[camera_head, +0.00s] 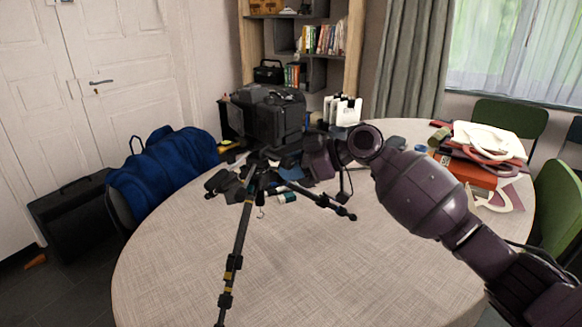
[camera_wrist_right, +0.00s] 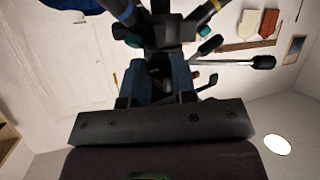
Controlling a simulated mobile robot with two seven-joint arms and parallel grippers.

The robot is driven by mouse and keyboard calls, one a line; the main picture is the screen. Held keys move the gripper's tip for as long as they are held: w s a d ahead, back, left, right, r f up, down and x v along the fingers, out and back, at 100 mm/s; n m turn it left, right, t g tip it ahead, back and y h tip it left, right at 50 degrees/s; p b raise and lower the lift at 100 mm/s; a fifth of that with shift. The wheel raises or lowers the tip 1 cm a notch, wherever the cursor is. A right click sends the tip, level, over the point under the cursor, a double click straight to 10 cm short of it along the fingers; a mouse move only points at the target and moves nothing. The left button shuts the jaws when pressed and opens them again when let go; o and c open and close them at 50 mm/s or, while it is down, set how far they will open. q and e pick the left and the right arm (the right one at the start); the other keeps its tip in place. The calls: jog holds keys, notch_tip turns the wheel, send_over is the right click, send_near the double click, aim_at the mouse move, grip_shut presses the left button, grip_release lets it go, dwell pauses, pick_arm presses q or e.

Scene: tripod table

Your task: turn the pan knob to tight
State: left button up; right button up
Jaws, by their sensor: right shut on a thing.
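A dark tripod (camera_head: 240,240) stands with its legs spread on the round table, with a bulky black camera (camera_head: 268,115) on top. My right gripper (camera_head: 285,160) reaches in from the right to the tripod head, just below the camera. In the right wrist view, its two bluish fingers (camera_wrist_right: 159,70) are shut on a small dark part at the tripod head, which I take to be the pan knob. The fingers mostly cover that part, and its setting or marks cannot be read. My left gripper is not in view.
The table (camera_head: 320,265) is clear at the front. Books and papers (camera_head: 485,160) lie at its right, and white boxes (camera_head: 342,110) stand behind my wrist. Dark small items lie around the tripod. A silver rod with a black grip (camera_wrist_right: 262,62) sticks out beside the fingers.

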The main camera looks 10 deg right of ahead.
dwell(0.4)
jog(key=o, duration=0.9)
jog(key=shift+o, duration=0.2)
jog(key=p+v, duration=0.1)
jog(key=v, duration=0.9)
jog(key=shift+d+r, duration=0.15)
jog(key=shift+d, duration=0.3)
